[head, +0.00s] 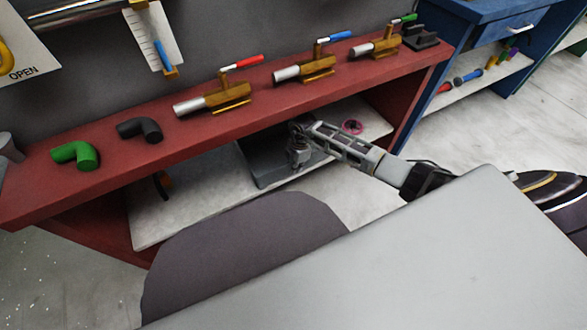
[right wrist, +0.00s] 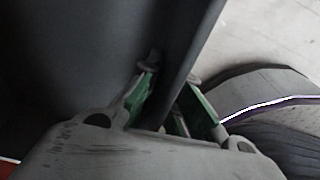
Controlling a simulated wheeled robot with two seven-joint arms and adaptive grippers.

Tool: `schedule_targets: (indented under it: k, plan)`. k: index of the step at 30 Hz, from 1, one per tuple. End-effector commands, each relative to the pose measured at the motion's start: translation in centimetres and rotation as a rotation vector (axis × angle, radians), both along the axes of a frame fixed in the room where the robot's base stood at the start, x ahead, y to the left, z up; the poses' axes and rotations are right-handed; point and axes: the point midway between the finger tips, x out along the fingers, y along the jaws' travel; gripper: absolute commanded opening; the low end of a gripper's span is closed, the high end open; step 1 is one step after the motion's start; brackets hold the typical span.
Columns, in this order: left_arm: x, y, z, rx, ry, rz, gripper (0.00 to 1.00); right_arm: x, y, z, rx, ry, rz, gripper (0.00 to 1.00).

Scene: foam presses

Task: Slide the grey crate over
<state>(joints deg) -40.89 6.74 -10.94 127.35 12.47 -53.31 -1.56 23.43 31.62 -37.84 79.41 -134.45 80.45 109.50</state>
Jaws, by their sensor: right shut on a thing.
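The grey crate (head: 262,172) sits on the white lower shelf (head: 155,225) under the red bench top, right of the shelf's middle. My right gripper (head: 298,160) reaches in from the right and is at the crate's near side. In the right wrist view the crate (right wrist: 70,50) fills the upper left. There my right gripper (right wrist: 176,98) has its green-padded fingers on either side of the crate's thin wall, shut on it. The crate's inside and far side are mostly hidden by shade, the bench top and my arm. My left gripper is not in view.
The red bench top (head: 190,128) overhangs the shelf. It carries brass valves (head: 228,95) with coloured handles and green (head: 75,155) and dark (head: 140,130) elbows. A pink ring-like item (head: 352,127) lies right of the crate. Shelf left of the crate is mostly clear, with a dark curved item (head: 162,186).

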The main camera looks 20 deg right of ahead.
Motion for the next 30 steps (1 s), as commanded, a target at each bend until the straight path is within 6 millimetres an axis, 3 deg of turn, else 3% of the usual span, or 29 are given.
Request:
schedule_targets:
  k: [9, 16, 30]
  plan:
    - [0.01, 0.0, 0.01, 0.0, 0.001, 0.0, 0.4, 0.07, -0.1, 0.07, 0.0, -0.001, 0.0, 0.0]
    - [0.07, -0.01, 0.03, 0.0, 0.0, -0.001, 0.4, 0.06, -0.09, 0.06, 0.0, -0.001, 0.0, 0.3]
    - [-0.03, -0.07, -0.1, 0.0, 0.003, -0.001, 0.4, 0.08, -0.17, 0.52, 0.0, -0.002, 0.0, 0.3]
